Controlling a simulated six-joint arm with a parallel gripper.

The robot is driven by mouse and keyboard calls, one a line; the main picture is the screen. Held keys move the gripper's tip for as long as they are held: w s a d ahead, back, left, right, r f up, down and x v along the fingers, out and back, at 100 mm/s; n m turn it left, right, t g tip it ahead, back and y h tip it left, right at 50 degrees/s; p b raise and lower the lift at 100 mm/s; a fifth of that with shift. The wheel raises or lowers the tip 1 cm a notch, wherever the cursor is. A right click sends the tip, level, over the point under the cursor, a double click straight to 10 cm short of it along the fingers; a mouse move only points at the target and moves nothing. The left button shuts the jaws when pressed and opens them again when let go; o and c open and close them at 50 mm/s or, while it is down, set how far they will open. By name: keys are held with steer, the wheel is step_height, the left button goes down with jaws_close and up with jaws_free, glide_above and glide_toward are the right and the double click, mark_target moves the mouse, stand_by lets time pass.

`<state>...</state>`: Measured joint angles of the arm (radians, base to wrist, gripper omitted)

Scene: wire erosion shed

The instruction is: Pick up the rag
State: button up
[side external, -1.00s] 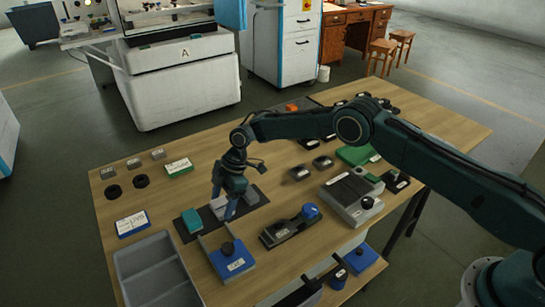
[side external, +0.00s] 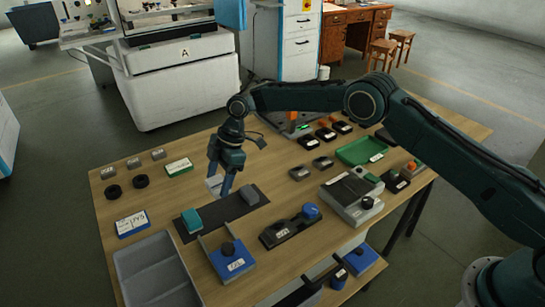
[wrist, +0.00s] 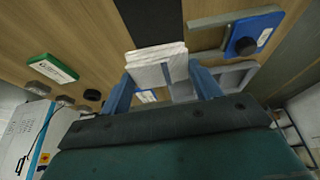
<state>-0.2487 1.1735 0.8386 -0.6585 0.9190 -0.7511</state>
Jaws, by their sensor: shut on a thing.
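The rag (wrist: 157,65) is a white folded cloth with layered edges, held between the two blue fingers of my gripper (wrist: 163,88) in the wrist view. My gripper (side external: 224,188) is shut on it. In the side external view the rag (side external: 214,183) shows as a pale patch beside the finger, partly hidden by it. It appears raised above the table, near the back edge of the dark mat (side external: 222,208).
A blue fixture (side external: 232,260) and a grey divided tray (side external: 155,272) stand in front. A green-and-white box (side external: 179,166) and black rings lie left. Bare wood lies behind the mat.

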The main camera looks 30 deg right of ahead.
steer(key=shift+r, duration=0.75)
steer(key=shift+o, duration=1.1)
steer(key=shift+c, duration=0.6)
steer(key=shift+s+d+n, duration=0.4)
steer(key=shift+s+d, duration=0.05)
steer(key=shift+s, duration=0.2)
steer(key=s+d+n+g, duration=0.1)
steer(key=s+d+n, duration=0.2)
steer(key=s, duration=0.5)
steer(key=s+d+n+g+h, duration=0.1)
steer(key=s+d+n+g, duration=0.1)
steer(key=s+d+n, duration=0.2)
steer(key=s+r+n, duration=0.1)
steer(key=s, duration=0.2)
steer(key=shift+s+d, duration=0.3)
steer(key=shift+s, duration=0.1)
steer(key=shift+f, duration=0.15)
